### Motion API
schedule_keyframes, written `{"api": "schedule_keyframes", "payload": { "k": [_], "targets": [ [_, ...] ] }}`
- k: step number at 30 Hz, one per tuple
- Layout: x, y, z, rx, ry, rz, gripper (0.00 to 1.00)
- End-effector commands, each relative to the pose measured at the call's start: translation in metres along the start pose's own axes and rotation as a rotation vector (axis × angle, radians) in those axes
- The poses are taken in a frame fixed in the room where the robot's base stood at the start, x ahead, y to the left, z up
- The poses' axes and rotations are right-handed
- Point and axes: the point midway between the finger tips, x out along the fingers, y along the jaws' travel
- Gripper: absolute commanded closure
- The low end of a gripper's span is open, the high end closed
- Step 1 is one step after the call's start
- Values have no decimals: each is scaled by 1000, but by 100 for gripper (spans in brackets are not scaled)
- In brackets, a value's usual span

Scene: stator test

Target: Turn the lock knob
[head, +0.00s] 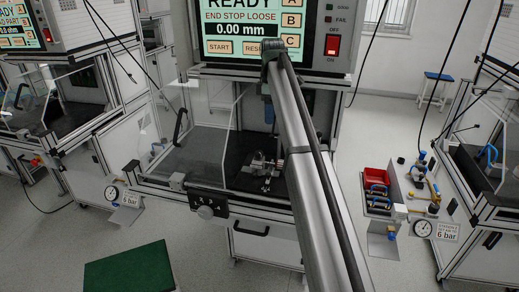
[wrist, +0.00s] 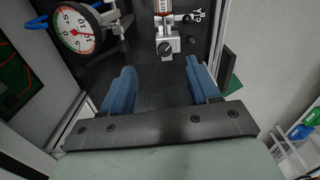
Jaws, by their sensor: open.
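In the wrist view, a grey block with a round knob (wrist: 165,47) sits on a dark surface, below a red and white marked part. My gripper (wrist: 162,78) is open, with its two blue fingers apart and nothing between them. The knob lies beyond the fingertips, roughly centred between them, and they do not appear to touch it. In the head view, my gripper is largely hidden behind my arm. A small metal fixture (head: 261,165) stands in the enclosure below it. I cannot tell which way the knob is turned.
A dial gauge (wrist: 77,28) stands close to the left finger. A screen (head: 255,20) reads "READY", "END STOP LOOSE" and "0.00 mm". Clear guard panels (head: 222,125) flank the enclosure. A red bin (head: 377,178) stands at right.

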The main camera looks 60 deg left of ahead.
Motion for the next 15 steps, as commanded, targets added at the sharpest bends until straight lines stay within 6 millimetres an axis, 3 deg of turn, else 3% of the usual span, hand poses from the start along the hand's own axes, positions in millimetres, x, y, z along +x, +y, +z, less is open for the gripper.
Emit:
{"api": "schedule_keyframes", "payload": {
  "k": [3, 6, 11, 15],
  "targets": [
    [8, -2, -27, -78, -3, -2, 40],
    [12, -3, -36, -110, -4, -2, 40],
    [25, -4, -38, -117, -4, -2, 40],
    [46, -5, -37, -116, -4, -3, 40]
  ]
}}
